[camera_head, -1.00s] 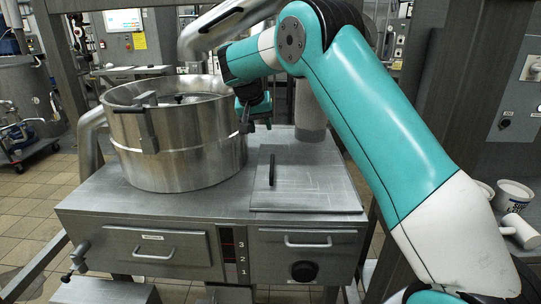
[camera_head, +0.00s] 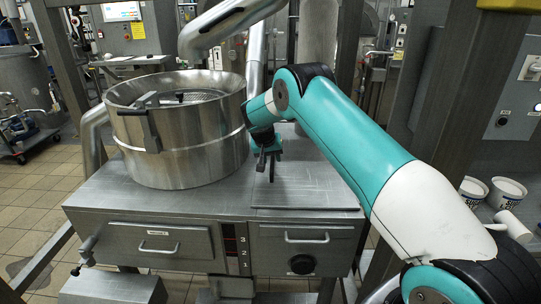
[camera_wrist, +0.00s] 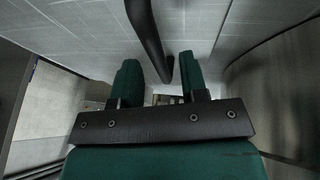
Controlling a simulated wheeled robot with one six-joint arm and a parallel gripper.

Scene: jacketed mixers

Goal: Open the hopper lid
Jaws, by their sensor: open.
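The hopper lid (camera_head: 318,186) is a flat grey metal plate lying closed on the right part of the machine top. Its dark bar handle (camera_head: 272,172) stands on the plate's left part and is partly hidden by my gripper (camera_head: 266,160). My gripper points down over the handle. In the wrist view the black handle (camera_wrist: 148,35) runs into the gap between the two green fingers of my gripper (camera_wrist: 160,72). The fingers are apart, one on each side of the bar. I cannot tell whether either finger touches it.
A large steel drum (camera_head: 185,150) stands on the machine top (camera_head: 110,190), close to the left of my gripper. Drawers (camera_head: 160,246) are in the machine's front. A curved steel pipe (camera_head: 230,22) hangs above. White tubs (camera_head: 507,190) stand at the right.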

